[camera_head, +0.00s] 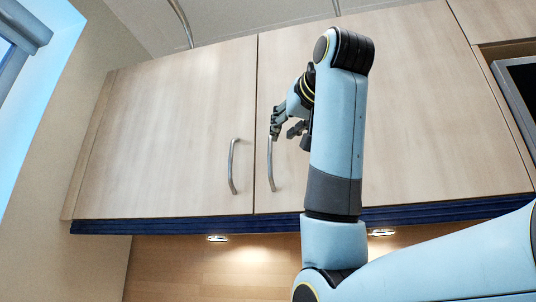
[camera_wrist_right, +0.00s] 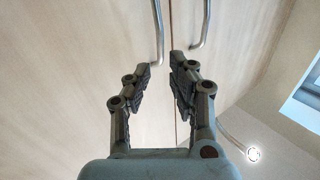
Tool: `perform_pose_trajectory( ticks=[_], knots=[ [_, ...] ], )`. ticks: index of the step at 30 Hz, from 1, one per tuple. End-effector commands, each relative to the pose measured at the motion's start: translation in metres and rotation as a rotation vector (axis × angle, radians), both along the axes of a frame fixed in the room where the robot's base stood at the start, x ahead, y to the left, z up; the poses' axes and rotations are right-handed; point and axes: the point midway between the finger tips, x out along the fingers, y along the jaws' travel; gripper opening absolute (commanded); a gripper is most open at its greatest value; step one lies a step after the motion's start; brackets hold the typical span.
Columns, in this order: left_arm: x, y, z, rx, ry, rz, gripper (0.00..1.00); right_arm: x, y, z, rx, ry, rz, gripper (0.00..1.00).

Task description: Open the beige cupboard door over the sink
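Two beige wood cupboard doors hang side by side, the left door (camera_head: 170,130) and the right door (camera_head: 430,110). Each has a curved metal handle by the middle seam, the left handle (camera_head: 232,167) and the right handle (camera_head: 271,165). My right gripper (camera_head: 283,134) is at the top end of the right handle. In the wrist view its fingers (camera_wrist_right: 160,66) are apart, with the end of the right handle (camera_wrist_right: 158,35) appearing between the tips; contact cannot be told. The left handle (camera_wrist_right: 205,25) is just outside them. My left gripper and the sink are out of view.
A dark blue trim (camera_head: 180,226) runs under the cupboard, with small lit lamps (camera_head: 217,238) below it. A window (camera_head: 20,40) is at the far left. A dark-framed appliance (camera_head: 520,80) is at the far right. My right arm covers part of the right door.

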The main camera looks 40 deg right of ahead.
Motion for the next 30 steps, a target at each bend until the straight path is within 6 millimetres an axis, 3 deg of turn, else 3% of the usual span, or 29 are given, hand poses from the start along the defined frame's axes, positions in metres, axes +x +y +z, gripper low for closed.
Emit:
perform_pose_trajectory(
  ticks=[9,15,27,30],
  knots=[
    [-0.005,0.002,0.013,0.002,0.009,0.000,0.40,0.059,-0.017,0.000,-0.001,0.007,0.000,0.21],
    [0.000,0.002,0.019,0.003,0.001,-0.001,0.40,0.087,-0.025,0.000,0.000,0.003,0.000,0.21],
    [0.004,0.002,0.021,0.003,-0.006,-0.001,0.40,0.097,-0.027,-0.001,-0.001,0.001,0.001,0.21],
    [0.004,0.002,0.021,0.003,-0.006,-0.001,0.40,0.097,-0.027,-0.001,-0.001,0.001,0.001,0.09]
  ],
)
